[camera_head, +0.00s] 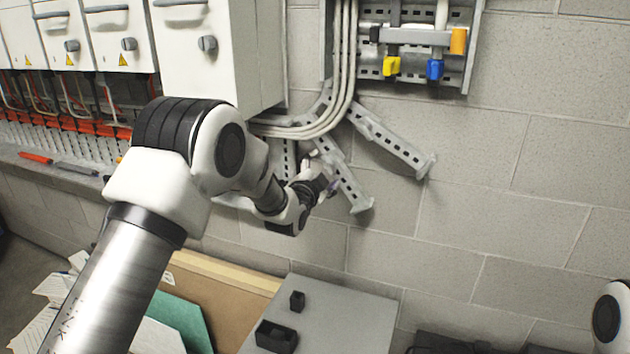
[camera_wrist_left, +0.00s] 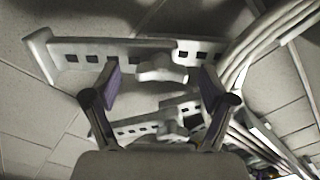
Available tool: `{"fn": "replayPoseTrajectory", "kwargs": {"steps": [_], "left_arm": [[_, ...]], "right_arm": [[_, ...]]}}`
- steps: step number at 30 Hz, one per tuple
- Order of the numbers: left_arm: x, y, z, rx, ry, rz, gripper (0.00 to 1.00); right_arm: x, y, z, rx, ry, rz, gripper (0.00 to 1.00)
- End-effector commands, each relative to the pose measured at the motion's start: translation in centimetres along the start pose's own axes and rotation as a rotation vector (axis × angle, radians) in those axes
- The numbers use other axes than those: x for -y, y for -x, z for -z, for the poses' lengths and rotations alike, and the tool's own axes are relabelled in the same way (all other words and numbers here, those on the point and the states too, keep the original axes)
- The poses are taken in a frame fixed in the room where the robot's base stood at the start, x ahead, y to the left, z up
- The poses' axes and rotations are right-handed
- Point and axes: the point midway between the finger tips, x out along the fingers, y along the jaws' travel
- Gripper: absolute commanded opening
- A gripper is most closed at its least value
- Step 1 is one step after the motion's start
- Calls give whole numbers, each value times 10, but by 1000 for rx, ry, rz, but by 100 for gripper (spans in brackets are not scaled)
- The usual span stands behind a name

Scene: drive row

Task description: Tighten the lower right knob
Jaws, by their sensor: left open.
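Two perforated grey brackets slant down from the wall: an upper one (camera_head: 395,143) and a lower one (camera_head: 350,185). My left gripper (camera_head: 318,176) is at the lower bracket, beside its upper half. In the left wrist view the left gripper (camera_wrist_left: 160,88) is open, its purple-padded fingers apart. A pale grey knob-like piece (camera_wrist_left: 160,68) on the nearer bracket (camera_wrist_left: 85,52) shows between and beyond the fingertips. A second such piece (camera_wrist_left: 172,132) sits on the other bracket. I cannot tell whether the fingers touch anything. In the head view my arm and hand partly hide this spot.
Grey cable conduits (camera_head: 340,95) curve down close above the gripper. A white cabinet (camera_head: 190,75) with a dark knob (camera_head: 208,45) stands at the left. Blue and yellow handles hang on a wall panel (camera_head: 465,75). A grey box top (camera_head: 345,315) lies below. The wall at the right is clear.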

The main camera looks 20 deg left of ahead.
Motion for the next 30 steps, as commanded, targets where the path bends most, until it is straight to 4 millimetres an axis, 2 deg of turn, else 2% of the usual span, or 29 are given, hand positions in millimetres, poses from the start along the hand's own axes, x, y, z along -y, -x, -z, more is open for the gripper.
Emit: {"fn": "replayPoseTrajectory", "kwargs": {"steps": [6, 12, 16, 27, 30], "left_arm": [[0, 58, 0, 1, 0, -2, 83], [0, 93, 0, 0, -1, -1, 83], [0, 100, 1, -1, -2, 0, 83], [-1, 99, 0, 1, -1, -2, 83], [-16, 100, -12, 22, 0, -28, 83]], "right_arm": [[0, 0, 0, 0, 0, 0, 68], [0, 0, 0, 0, 0, 0, 68], [0, 0, 0, 0, 0, 0, 68], [0, 0, 0, 0, 0, 0, 68], [0, 2, 0, 0, 0, 0, 68]]}}
